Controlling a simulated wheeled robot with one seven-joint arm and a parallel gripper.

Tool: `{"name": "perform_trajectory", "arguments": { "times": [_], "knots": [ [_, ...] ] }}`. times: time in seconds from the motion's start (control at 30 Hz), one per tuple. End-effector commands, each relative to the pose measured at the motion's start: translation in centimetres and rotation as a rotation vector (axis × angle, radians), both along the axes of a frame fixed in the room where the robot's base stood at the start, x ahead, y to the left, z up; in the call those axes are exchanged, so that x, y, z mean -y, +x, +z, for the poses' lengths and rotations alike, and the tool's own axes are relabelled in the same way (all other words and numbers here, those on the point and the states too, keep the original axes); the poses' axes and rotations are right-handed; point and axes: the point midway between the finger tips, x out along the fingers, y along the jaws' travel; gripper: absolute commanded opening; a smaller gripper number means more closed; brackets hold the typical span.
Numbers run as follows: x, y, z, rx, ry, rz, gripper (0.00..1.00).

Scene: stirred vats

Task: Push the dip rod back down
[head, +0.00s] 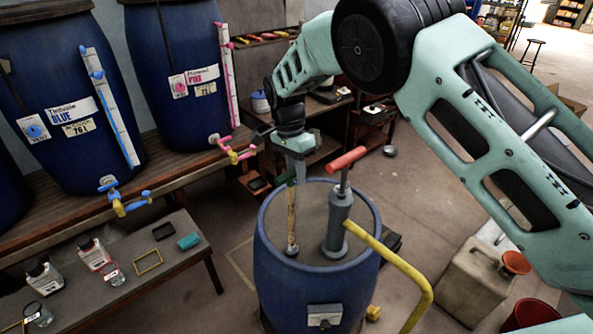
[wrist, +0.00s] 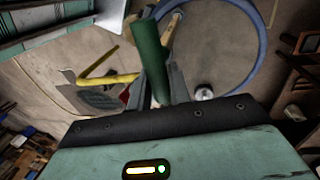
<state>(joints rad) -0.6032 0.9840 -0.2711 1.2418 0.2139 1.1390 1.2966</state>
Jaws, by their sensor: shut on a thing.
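The dip rod (head: 291,216) stands nearly upright with its tan shaft in a small collar (head: 291,250) in the top of an open-floor blue drum (head: 315,291). A long stretch of shaft shows above the collar. The rod's green handle (wrist: 150,62) is between my fingers in the wrist view. My gripper (head: 295,172) is shut on the handle, above the left part of the drum top; it also shows in the wrist view (wrist: 160,90). The rod below the collar is hidden.
A grey pump (head: 339,222) with a red T-handle (head: 346,159) and yellow spout (head: 398,262) stands just right of the rod. Large blue vats (head: 60,85) line the bench at left. A low table (head: 172,257) holds bottles. Floor at right holds a beige container (head: 468,285).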

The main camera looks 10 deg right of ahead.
Motion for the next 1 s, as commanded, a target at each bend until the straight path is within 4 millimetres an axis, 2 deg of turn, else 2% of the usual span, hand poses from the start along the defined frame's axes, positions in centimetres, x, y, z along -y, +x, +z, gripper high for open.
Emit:
{"name": "perform_trajectory", "arguments": {
  "times": [0.17,0.27,0.5,0.7,0.8,1.0],
  "knots": [
    [0.0,0.0,-3.4,-0.002,-0.001,0.0,0.0],
    [0.1,0.0,-6.1,-0.003,-0.002,0.0,0.0],
    [0.1,0.0,-13.9,-0.002,-0.003,-0.001,0.0],
    [0.1,0.0,-19.6,-0.001,-0.002,0.0,0.0],
    [0.1,0.0,-21.9,-0.002,-0.002,0.0,0.0],
    [0.0,0.0,-24.7,0.0,-0.002,0.0,0.0]
  ]
}}
